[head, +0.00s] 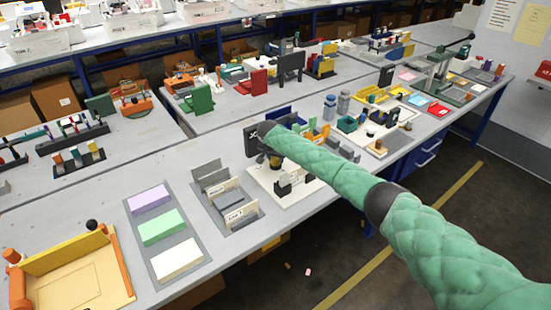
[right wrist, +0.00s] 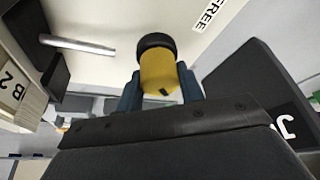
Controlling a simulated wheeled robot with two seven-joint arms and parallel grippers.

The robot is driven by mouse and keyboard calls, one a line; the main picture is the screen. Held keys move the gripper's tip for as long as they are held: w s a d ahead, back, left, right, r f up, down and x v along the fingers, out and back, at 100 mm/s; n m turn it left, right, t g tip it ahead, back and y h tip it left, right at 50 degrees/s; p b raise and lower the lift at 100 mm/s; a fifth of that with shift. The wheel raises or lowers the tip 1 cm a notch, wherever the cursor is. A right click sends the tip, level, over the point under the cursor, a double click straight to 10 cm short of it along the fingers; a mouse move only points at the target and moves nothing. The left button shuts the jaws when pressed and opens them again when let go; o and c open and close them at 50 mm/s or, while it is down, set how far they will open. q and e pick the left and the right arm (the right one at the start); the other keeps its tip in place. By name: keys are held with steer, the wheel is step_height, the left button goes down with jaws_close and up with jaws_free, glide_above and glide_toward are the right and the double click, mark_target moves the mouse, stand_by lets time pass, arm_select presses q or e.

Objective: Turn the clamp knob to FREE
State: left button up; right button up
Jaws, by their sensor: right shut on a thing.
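The clamp knob (right wrist: 158,72) shows in the right wrist view as a yellow cylinder with a black ring at its far end and a small dark mark on its near edge. My right gripper (right wrist: 160,88) has its two blue fingers on either side of the knob, shut on it. A FREE label (right wrist: 211,14) is on the pale panel, up and right of the knob. My left gripper is not in view.
Left of the plotter stand grey holders with labelled cards (head: 238,214) and a grey tray (head: 192,238) with purple, green and cream blocks. An orange-and-yellow fixture (head: 70,285) is at the front left. Small bottles (head: 343,103) and other fixtures stand behind and to the right.

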steer(key=shift+n, duration=0.4)
steer(key=shift+n+y, duration=0.6)
steer(key=shift+n, duration=0.4)
steer(key=n+y, duration=0.1)
steer(key=n, duration=0.1)
steer(key=shift+n, duration=0.3)
steer(key=n+y+b, duration=0.1)
steer(key=n, duration=0.1)
steer(key=shift+n, duration=0.4)
steer(key=n+y+b, duration=0.1)
steer(key=n, duration=0.1)
steer(key=n+g+b, duration=0.1)
steer(key=n, duration=0.2)
steer(key=shift+f+y+b, duration=0.1)
steer(key=shift+y+b, duration=0.3)
steer(key=n+b, duration=0.1)
steer(key=n, duration=0.1)
steer(key=n+g+y+b, duration=0.1)
steer(key=n+b, duration=0.1)
steer(key=shift+r+n+g, duration=0.2)
steer(key=shift+n+g, duration=0.1)
steer(key=shift+n, duration=0.1)
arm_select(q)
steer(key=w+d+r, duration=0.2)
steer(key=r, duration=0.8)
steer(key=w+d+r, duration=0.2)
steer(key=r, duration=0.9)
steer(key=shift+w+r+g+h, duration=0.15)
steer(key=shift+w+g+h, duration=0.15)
